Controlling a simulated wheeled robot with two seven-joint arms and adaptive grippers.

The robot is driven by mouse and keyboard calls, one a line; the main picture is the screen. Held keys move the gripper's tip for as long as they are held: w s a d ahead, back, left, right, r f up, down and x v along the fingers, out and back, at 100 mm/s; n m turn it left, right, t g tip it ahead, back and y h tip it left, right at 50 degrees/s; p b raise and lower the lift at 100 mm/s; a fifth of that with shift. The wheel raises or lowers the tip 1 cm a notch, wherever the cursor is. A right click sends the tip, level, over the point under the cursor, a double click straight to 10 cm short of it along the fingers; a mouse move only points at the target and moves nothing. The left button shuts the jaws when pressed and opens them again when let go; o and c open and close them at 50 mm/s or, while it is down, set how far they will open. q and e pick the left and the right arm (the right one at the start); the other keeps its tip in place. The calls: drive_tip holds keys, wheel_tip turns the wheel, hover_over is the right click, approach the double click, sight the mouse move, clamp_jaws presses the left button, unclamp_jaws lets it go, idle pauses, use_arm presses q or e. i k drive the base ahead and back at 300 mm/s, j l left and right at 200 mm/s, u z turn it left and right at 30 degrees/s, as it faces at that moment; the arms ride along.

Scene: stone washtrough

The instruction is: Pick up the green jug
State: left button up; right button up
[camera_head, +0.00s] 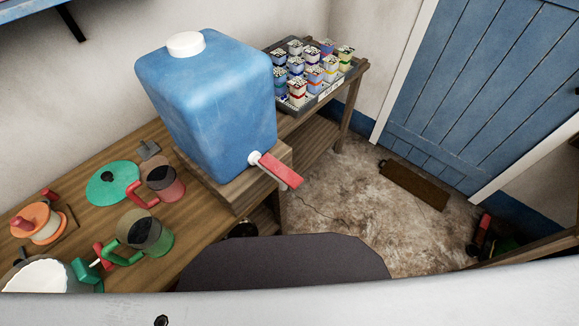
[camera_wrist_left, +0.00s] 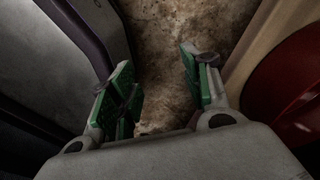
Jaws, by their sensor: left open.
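The green jug (camera_head: 146,234) stands on the wooden counter at the lower left of the head view. It has a dark open top, a green lower body and a green handle on its left. A similar red jug (camera_head: 163,184) stands just behind it. My left gripper (camera_wrist_left: 158,62) shows in the left wrist view, open, with green pads and nothing between its fingers. It points at a stained floor, and the green jug is not in that view. I cannot see the left gripper or the right gripper in the head view.
A big blue water tank (camera_head: 205,110) with a red tap (camera_head: 279,170) stands behind the jugs. A teal lid (camera_head: 105,190), an orange round item (camera_head: 40,224) and a white round item (camera_head: 40,277) crowd the counter. A tray of small tubs (camera_head: 322,96) stands further back.

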sight(138, 229)
drive_tip(key=u, duration=1.7)
drive_tip(key=k+l, duration=0.2)
